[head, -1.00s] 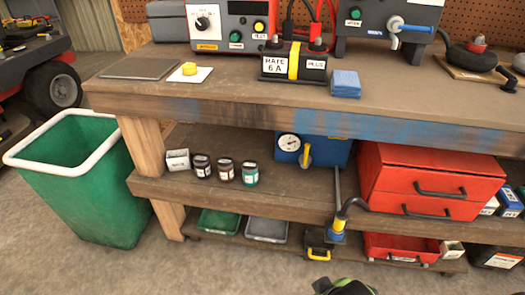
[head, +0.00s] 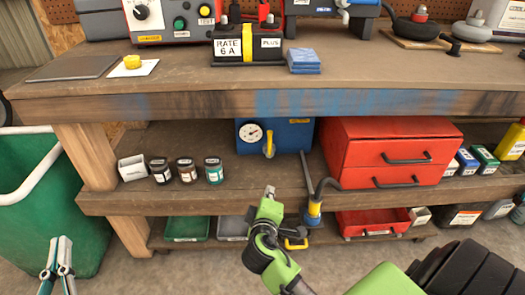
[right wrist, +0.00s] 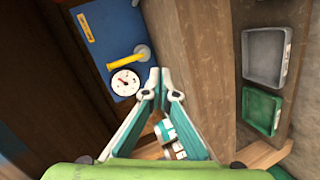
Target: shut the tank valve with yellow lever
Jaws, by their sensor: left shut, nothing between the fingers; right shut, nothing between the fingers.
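The blue tank (head: 298,135) stands on the bench's middle shelf with a round white gauge (head: 250,133) on its front. The yellow lever (head: 269,141) is beside the gauge and stands roughly upright, its pivot at the lower end. In the right wrist view, turned sideways, the lever (right wrist: 124,61) and the gauge (right wrist: 125,82) are beyond the fingertips. My right gripper (head: 270,191) is shut and empty in front of the shelf, below the lever and apart from it; its closed fingers (right wrist: 155,75) show in the wrist view. My left gripper (head: 61,242) is shut and empty at lower left.
Three small jars (head: 187,170) and a white box (head: 132,168) stand left of the tank. A red drawer box (head: 388,150) stands close on its right. A grey rod and a blue-yellow hand tool (head: 314,208) rise near the shelf's front edge. A green bin (head: 95,215) is at left.

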